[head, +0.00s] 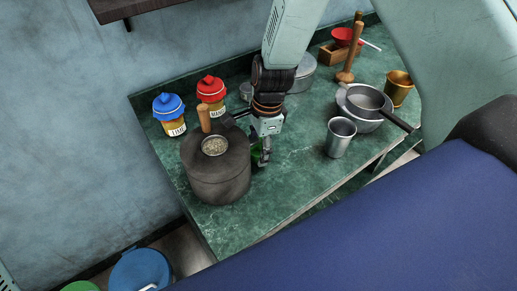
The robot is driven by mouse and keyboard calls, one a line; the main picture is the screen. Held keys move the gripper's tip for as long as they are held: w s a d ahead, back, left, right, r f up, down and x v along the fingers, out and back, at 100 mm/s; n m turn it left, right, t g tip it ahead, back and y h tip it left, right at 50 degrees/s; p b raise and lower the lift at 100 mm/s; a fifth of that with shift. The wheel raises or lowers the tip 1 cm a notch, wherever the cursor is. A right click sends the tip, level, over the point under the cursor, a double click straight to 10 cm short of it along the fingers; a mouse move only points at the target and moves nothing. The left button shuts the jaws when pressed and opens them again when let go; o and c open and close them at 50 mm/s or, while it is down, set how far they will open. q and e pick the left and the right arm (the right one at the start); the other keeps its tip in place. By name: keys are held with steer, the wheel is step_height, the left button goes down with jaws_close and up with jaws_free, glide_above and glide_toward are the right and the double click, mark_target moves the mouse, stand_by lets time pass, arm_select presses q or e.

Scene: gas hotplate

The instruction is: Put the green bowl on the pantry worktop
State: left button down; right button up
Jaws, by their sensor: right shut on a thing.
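The green bowl (256,151) shows only as a small green patch beside and behind my right gripper's fingers; the gripper and the grey stone mill hide the rest of it. My right gripper (263,154) points down over the worktop, just right of the mill, and is shut on the green bowl. I cannot tell whether the bowl touches the worktop. The green marble worktop (290,185) lies below, against the blue wall. My left gripper is not in view.
The stone mill (218,185) with a wooden handle stands close left. Behind it are a blue-lidded jar (170,115) and a red-lidded jar (211,95). Right stand a steel tumbler (340,138), a steel bowl (357,118) and a brass cup (399,89). The front middle is clear.

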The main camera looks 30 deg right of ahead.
steer(key=shift+s+r, duration=0.1)
steer(key=shift+s, duration=0.1)
steer(key=o, duration=0.5)
steer(key=shift+f, duration=0.25)
steer(key=shift+o, duration=1.4)
steer(key=shift+w, duration=0.25)
steer(key=shift+o, duration=0.8)
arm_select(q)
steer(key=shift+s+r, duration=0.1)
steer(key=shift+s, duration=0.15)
arm_select(e)
steer(key=shift+s, duration=0.2)
